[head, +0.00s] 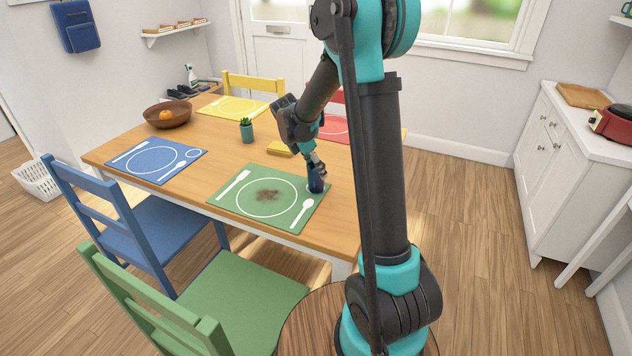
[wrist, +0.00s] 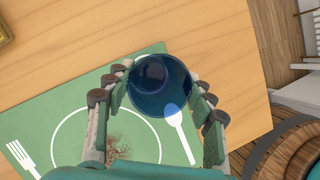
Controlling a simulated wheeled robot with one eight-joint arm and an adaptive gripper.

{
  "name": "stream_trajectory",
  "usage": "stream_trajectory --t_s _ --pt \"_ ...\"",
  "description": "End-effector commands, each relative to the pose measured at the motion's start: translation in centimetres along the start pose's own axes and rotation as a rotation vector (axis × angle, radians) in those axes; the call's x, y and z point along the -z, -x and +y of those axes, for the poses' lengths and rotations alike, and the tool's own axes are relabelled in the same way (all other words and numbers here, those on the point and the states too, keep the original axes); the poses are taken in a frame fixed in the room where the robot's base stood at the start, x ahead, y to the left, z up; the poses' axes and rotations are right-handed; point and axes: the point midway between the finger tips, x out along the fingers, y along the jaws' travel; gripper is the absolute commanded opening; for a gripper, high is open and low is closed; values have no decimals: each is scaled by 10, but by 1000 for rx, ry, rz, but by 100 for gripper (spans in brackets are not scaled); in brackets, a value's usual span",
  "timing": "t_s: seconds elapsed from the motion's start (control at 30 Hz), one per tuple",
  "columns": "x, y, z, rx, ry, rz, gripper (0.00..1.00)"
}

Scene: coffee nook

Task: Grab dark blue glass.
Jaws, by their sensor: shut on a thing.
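The dark blue glass (head: 316,183) stands at the upper right corner of the green placemat (head: 225,197) in the head view. In the wrist view the glass (wrist: 160,86) is seen from above, upright, with its round rim facing me. My gripper (head: 315,168) reaches down over the glass. In the wrist view my gripper (wrist: 160,95) has one finger on each side of the glass and is shut on it. The glass looks empty. I cannot tell whether its base touches the mat.
The green mat has a brown stain (head: 268,195). A blue placemat (head: 150,172), a small potted plant (head: 247,131), a yellow sponge-like block (head: 280,149) and a wooden bowl (head: 171,114) are on the table. Green (head: 240,300) and blue (head: 150,225) chairs stand at the near side.

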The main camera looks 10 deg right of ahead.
Motion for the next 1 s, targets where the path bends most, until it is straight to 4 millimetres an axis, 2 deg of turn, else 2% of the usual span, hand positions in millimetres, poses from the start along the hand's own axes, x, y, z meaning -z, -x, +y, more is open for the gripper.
stream_trajectory --t_s 0.03,0.27,0.67,0.87,1.0 --pt "0 0 0 0 0 0 30" --pt "0 0 0 0 0 0 1" --pt "-2 6 -1 0 0 0 0" --pt "-12 30 -2 0 0 0 0" --pt "-25 60 -4 0 0 0 0"
